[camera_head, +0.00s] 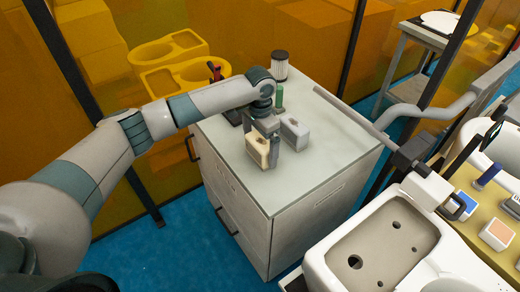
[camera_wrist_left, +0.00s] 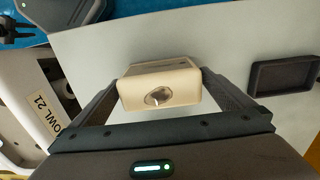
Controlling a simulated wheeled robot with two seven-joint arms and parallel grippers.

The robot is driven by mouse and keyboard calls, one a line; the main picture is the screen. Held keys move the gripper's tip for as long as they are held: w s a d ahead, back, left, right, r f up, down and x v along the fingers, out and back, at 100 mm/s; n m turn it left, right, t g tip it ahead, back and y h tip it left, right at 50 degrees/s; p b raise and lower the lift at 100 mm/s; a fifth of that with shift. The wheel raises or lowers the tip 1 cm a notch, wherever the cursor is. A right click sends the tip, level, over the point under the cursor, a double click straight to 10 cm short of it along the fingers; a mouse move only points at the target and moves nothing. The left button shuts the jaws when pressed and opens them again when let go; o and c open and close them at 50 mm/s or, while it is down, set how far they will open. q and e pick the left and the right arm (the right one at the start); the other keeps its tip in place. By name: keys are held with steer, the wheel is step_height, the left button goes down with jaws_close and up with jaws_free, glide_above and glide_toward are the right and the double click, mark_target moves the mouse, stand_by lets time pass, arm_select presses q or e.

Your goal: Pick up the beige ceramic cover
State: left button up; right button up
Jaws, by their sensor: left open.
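The beige ceramic cover (camera_head: 257,147) is a small block standing on the grey cabinet top. In the left wrist view the beige cover (camera_wrist_left: 150,97) shows its face with a round metallic detail. My left gripper (camera_head: 264,141) is open and reaches down at the cover. In the left wrist view its two dark fingers stand on either side of the cover, with the cover between them. Whether either finger touches the cover cannot be told. My right gripper is not seen.
On the cabinet top (camera_head: 325,165) a grey block (camera_head: 294,133) stands close right of the gripper. A white-and-black cylinder (camera_head: 279,65) and a green item (camera_head: 279,96) stand behind. A dark tray (camera_wrist_left: 285,75) lies nearby.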

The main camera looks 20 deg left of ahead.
arm_select(q)
steer(key=shift+c, duration=0.6)
steer(key=c, duration=1)
steer(key=shift+c, duration=0.2)
steer(key=shift+r, duration=0.15)
